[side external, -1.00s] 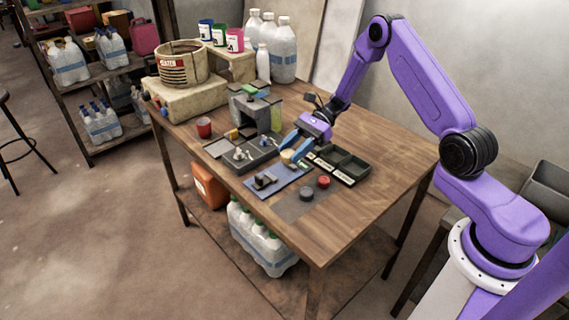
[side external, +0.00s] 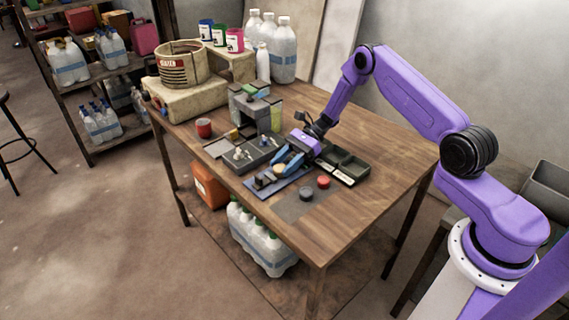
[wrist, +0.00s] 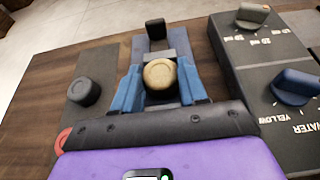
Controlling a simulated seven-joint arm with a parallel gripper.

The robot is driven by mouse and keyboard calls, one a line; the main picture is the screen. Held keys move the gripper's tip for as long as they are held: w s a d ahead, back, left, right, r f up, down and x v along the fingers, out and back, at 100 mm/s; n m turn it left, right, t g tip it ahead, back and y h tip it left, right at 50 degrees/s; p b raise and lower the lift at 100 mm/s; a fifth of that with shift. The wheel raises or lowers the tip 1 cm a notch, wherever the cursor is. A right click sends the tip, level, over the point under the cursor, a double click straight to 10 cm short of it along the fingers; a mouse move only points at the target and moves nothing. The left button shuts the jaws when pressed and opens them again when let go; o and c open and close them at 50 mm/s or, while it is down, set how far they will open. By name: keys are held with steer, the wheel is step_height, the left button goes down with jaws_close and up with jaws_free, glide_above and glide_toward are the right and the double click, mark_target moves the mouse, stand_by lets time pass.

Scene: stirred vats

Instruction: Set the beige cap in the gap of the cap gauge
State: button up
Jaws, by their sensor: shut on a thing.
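The beige cap (wrist: 160,74) is between the blue fingers of my gripper (wrist: 161,82), which is shut on it. In the side external view my gripper (side external: 284,166) reaches down to the cap gauge, with the cap (side external: 279,171) at its fingertips. The cap gauge has a blue base plate (side external: 282,183) with dark upright parts. In the wrist view a black post of the cap gauge (wrist: 155,29) stands just beyond the cap, and a grey piece shows right behind the cap. I cannot tell whether the cap touches the gauge; its underside is hidden.
A compartmented dark tray (side external: 345,168) is behind. The table's front right is clear.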

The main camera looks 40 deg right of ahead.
steer(key=o, duration=1)
steer(key=shift+f, duration=0.15)
